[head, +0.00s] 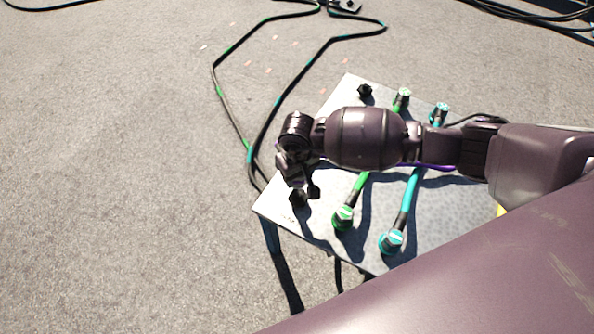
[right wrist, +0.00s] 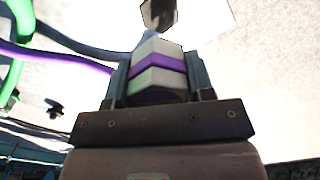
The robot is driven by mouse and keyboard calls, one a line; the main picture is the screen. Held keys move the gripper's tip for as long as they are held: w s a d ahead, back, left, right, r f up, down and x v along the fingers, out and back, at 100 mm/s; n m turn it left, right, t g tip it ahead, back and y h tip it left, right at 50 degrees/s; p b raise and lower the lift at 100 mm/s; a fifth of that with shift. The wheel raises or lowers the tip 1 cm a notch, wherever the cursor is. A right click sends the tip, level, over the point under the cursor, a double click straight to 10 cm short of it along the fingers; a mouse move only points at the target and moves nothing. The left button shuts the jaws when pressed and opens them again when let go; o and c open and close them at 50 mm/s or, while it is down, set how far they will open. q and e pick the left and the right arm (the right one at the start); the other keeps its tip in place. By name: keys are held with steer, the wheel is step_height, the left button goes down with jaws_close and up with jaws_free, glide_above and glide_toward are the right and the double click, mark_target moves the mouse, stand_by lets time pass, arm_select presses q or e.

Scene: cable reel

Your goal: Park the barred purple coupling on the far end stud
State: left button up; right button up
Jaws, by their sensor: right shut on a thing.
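My right gripper (head: 303,183) is over the left corner of the pale panel (head: 270,208). It is shut on the purple coupling (right wrist: 158,72), which shows white and purple bands between the fingers in the right wrist view. In the head view the coupling is hidden by my wrist; part of its purple cable (head: 436,167) shows under my arm. A dark stud (right wrist: 160,12) is just beyond the coupling in the right wrist view, apparently apart from it. Another dark stud (head: 364,92) stands bare at the panel's far edge. My left gripper is not in view.
Green couplings (head: 343,217) (head: 402,97) and cyan couplings (head: 391,241) (head: 440,112) sit on the panel near and far, with cables running under my arm. Loose dark cables (head: 270,100) lie on the floor beyond. Floor at left is clear.

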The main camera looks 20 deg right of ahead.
mark_target(298, 194)
step_height(298, 194, down, 3)
steer(key=shift+s+f+b, duration=0.1)
steer(key=shift+s+b, duration=0.05)
steer(key=shift+b, duration=0.4)
steer(key=shift+f+b, duration=0.7)
steer(key=shift+f, duration=1.35)
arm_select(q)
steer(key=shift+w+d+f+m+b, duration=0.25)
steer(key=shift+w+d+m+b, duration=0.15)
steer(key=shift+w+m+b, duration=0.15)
arm_select(e)
steer(key=shift+f, duration=0.35)
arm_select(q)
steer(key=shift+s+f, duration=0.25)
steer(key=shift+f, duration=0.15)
arm_select(e)
steer(key=shift+f, duration=0.5)
steer(key=o, duration=1.1)
